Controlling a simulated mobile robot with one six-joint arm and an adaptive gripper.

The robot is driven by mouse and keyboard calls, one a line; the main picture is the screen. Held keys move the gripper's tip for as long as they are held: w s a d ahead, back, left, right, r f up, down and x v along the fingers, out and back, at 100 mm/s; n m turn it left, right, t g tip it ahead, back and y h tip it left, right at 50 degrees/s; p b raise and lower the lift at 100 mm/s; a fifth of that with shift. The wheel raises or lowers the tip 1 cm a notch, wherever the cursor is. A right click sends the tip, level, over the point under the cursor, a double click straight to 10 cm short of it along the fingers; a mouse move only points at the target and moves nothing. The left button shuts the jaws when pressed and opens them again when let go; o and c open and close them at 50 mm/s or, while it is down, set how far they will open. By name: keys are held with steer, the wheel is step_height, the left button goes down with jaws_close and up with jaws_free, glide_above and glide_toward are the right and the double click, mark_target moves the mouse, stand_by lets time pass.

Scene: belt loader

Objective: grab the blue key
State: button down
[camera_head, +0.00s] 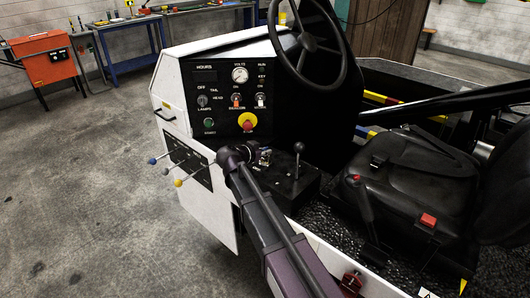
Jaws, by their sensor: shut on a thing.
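My arm reaches up from the bottom of the head view, and its wrist bends right beside the loader's dash. My gripper (264,157) is low in front of the dash, just left of the black lever console (290,187). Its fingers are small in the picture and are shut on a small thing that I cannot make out. No blue key shows clearly anywhere; the fingers and wrist hide the spot between the jaws. I cannot tell whether the held thing is in a socket or free.
The dash panel (222,92) has switches and a red stop button (247,121). The steering wheel (308,40) is above right, a black lever (298,158) right of the gripper. Coloured levers (165,171) stick out left. The seat (415,170) is right; open floor lies left.

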steer(key=shift+r+p, duration=1.35)
steer(key=shift+r, duration=0.1)
steer(key=s+d+r+p, duration=0.1)
steer(key=s+d, duration=0.1)
steer(key=s, duration=0.5)
steer(key=s+d+r+p, duration=0.1)
steer(key=s+d, duration=0.1)
steer(key=s, duration=0.6)
steer(key=shift+s+d, duration=0.2)
steer(key=shift+d, duration=0.05)
